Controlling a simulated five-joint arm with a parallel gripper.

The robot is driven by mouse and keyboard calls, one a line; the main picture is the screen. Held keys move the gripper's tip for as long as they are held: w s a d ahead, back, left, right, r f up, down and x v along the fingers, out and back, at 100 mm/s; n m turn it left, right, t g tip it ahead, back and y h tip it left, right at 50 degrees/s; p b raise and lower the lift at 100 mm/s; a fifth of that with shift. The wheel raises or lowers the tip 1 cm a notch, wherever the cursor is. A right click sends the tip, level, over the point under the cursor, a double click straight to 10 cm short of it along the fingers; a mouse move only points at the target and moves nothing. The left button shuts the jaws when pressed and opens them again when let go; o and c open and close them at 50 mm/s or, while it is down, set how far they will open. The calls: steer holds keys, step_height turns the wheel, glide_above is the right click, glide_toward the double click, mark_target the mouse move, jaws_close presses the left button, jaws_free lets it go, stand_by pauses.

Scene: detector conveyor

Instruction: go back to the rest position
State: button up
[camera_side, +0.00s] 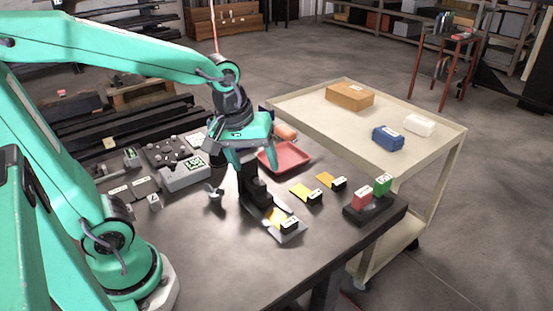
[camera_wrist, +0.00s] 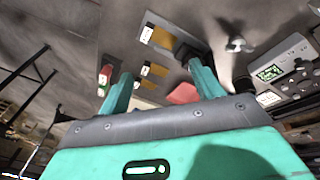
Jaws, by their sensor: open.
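My gripper (camera_side: 245,160) is teal, open and empty, and hangs above the dark workbench (camera_side: 205,262). Its fingers stand well apart in the wrist view (camera_wrist: 163,82), with nothing between them. Below it in the side view is a black upright stand (camera_side: 256,186), partly covered by the gripper; I cannot tell the exact gap.
A red tray (camera_side: 286,158) lies behind the gripper. Two yellow-and-black pieces (camera_side: 305,193) (camera_side: 331,181) lie to the right. Red (camera_side: 362,198) and green (camera_side: 382,185) labelled blocks stand near the bench's right edge. A grey control box (camera_side: 185,174) is left. A cream cart (camera_side: 300,107) stands behind.

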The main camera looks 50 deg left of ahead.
steer(key=s+a+r+m+t, duration=0.1)
steer(key=s+r+m+t, duration=0.1)
steer(key=s+m, duration=0.5)
steer(key=shift+s+a+r+m, duration=0.25)
steer(key=shift+r+m, duration=0.25)
steer(key=shift+r, duration=0.4)
